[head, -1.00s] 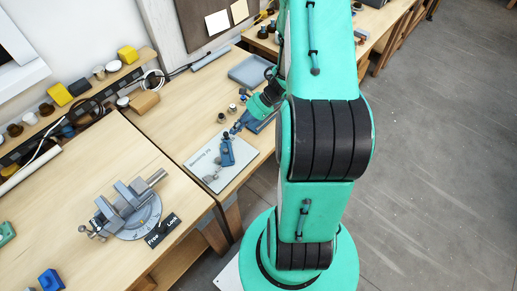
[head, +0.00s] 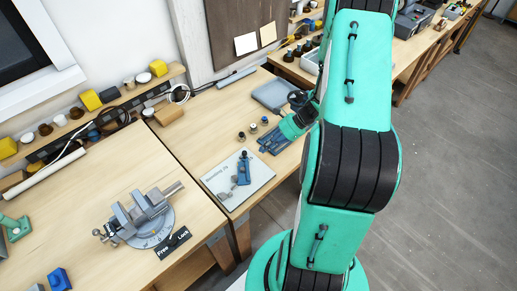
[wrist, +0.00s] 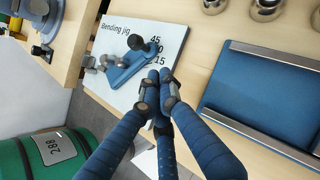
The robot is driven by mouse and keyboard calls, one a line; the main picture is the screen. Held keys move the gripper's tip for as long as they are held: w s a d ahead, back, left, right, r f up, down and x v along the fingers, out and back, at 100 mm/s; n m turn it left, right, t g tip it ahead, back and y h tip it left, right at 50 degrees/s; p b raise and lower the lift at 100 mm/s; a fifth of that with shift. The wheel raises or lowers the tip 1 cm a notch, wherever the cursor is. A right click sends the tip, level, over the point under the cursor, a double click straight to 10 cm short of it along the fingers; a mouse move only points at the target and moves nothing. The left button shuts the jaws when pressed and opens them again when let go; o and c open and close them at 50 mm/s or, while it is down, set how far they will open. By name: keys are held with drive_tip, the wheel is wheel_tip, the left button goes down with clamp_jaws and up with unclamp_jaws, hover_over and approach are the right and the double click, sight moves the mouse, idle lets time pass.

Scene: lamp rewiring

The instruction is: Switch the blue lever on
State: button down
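The bending jig is a pale plate (head: 257,181) on the bench, with the printed words "Bending jig" and angle marks. A blue lever (head: 243,168) stands out on it; I cannot tell whether it is on or off. In the wrist view the lever (wrist: 128,70) lies across the plate (wrist: 122,29), with grey knobs at its left end. My gripper (wrist: 158,80) has blue-sleeved fingers with their tips together and nothing visible between them. The tips appear close to the lever's right end in that view; contact cannot be told. In the head view my arm reaches right of the jig.
A blue tray with metal rails (wrist: 262,100) lies right of the jig in the wrist view. Small metal cups (wrist: 266,8) stand behind. A grey vise (head: 143,215) with a Free/Lock label (head: 173,242) sits on the left bench. A grey tray (head: 273,94) lies farther back.

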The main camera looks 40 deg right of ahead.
drive_tip(key=v, duration=0.9)
drive_tip(key=shift+r, duration=0.25)
drive_tip(key=shift+s+a, duration=0.1)
drive_tip(key=shift+a, duration=0.05)
drive_tip(key=w+a+r+n+g+h+b, duration=0.2)
drive_tip(key=a+r+n+g+h+b, duration=0.15)
drive_tip(key=a+r+n, duration=1.1)
drive_tip(key=s+a+r+n+t+h+b, duration=0.1)
drive_tip(key=s+a+r+n, duration=0.4)
drive_tip(key=a, duration=0.5)
drive_tip(key=s+a+r+n+t+h+b, duration=0.2)
drive_tip(key=s+a+r+n, duration=0.3)
drive_tip(key=s+a+r, duration=0.3)
drive_tip(key=a+t+h, duration=0.1)
drive_tip(key=a, duration=0.1)
drive_tip(key=shift+a+r, duration=0.2)
drive_tip(key=shift+a, duration=0.15)
